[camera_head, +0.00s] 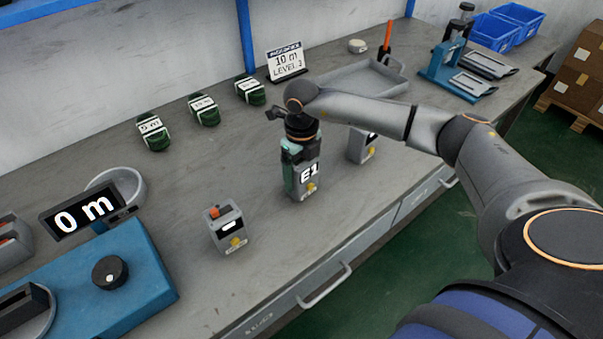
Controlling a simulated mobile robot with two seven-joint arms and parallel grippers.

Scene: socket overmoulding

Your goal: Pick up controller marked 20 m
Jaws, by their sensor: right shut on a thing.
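My right gripper (298,146) points down over the middle grey controller (305,180) and is shut on its upper part. Another controller (228,229), with an orange top and a small white display, stands to the left. A third controller (358,150) stands to the right, partly hidden by my right arm. I cannot read a "20 m" mark on any of them. My left gripper is out of view.
Several green labelled coils (204,109) lie along the back of the grey bench. A sign (286,62) reads "10 m LEVEL 3". A blue measuring machine (140,262) with a "0 m" display (82,215) is at left. A grey tray (345,77) lies behind my arm.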

